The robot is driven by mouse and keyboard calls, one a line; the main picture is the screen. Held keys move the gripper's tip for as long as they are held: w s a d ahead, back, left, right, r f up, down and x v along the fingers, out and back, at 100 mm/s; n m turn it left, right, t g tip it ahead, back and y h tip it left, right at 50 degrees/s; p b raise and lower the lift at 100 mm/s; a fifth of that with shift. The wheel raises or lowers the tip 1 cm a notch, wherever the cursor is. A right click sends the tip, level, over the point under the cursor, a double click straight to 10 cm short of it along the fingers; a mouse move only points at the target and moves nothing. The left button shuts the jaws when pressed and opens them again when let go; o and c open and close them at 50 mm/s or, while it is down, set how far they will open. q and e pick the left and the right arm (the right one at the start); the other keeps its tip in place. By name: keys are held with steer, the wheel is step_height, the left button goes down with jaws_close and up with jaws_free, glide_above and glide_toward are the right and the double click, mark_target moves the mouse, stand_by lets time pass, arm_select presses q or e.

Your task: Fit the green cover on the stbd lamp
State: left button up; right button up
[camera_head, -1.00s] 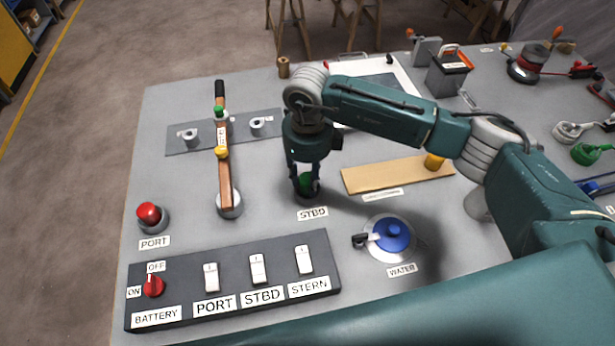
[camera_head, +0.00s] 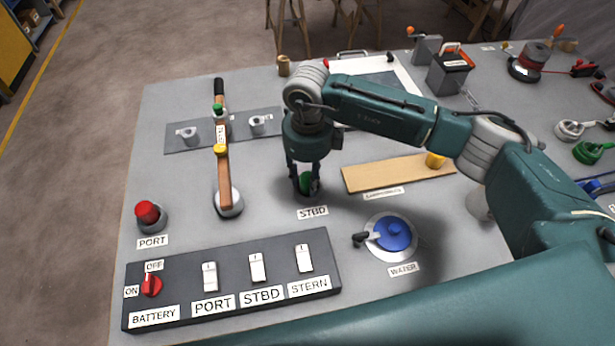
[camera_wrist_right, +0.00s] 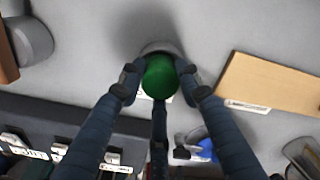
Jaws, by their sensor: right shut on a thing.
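The green cover (camera_head: 306,183) is between the fingers of my right gripper (camera_head: 305,186), which is shut on it. It sits at the stbd lamp's place, just behind the STBD label (camera_head: 312,212). In the right wrist view the green cover (camera_wrist_right: 160,77) is a round dome between my fingers (camera_wrist_right: 160,80), with a grey lamp base (camera_wrist_right: 162,47) showing behind it. The cover is over or against the base; I cannot tell whether it is fully seated. My left gripper is not in view.
The port lamp with a red cover (camera_head: 147,212) stands at the left. A lever with a wooden handle (camera_head: 224,180) stands to the left of my gripper. A wooden board (camera_head: 385,175) and a blue water valve (camera_head: 392,234) lie to the right. The switch panel (camera_head: 325,240) is in front.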

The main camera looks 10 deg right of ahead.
steer(key=o, duration=1.4)
steer(key=shift+r, duration=0.1)
steer(key=shift+r+p, duration=2.05)
steer(key=shift+r, duration=1.9)
